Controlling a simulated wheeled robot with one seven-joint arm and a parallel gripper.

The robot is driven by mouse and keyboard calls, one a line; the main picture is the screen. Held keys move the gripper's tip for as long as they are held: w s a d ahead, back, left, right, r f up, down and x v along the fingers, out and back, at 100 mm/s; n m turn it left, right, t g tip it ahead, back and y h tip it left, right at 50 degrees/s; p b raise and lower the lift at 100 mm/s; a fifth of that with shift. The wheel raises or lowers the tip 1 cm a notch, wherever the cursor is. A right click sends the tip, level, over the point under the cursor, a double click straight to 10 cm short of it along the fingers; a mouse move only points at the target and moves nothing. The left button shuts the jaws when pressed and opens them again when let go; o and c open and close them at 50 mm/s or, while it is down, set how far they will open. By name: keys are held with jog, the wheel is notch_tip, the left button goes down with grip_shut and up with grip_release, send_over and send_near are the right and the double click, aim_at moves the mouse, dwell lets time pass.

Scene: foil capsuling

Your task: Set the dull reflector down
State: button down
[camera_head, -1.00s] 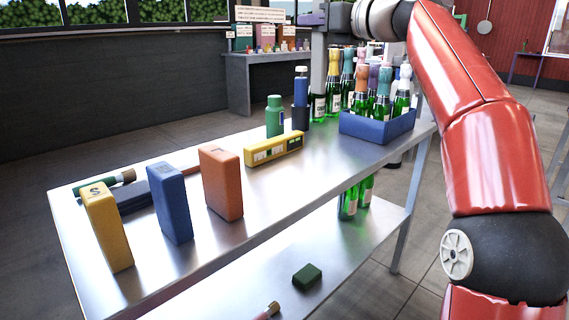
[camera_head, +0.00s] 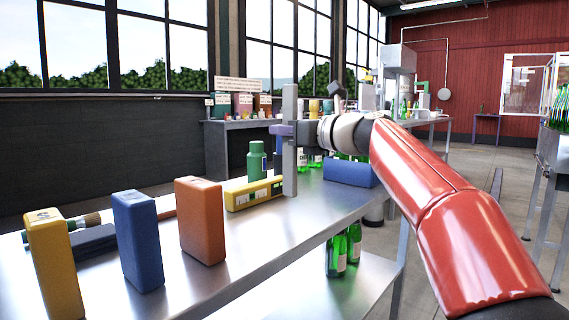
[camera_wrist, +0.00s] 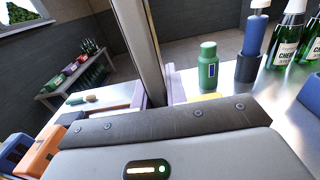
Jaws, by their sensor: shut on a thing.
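The dull reflector, a tall flat grey strip (camera_head: 290,165), stands upright in my gripper (camera_head: 288,131). Its lower end is beside the right end of the yellow box, over the steel table (camera_head: 275,225); I cannot tell whether it touches the tabletop. My gripper has purple fingers and is shut on the strip. In the wrist view, the strip (camera_wrist: 134,45) rises in front of the dark gripper body, between the purple fingers, and its lower end is hidden.
A green flask (camera_head: 257,162) and a yellow box (camera_head: 250,194) stand close to the left of the strip. A blue crate (camera_head: 348,173) with bottles is to its right. Orange (camera_head: 201,222), blue (camera_head: 137,242) and yellow (camera_head: 54,265) blocks line the near left.

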aim_at(284, 150)
jog(key=shift+f+b, duration=1.1)
jog(key=shift+f, duration=1.1)
jog(key=c, duration=1.4)
grip_release()
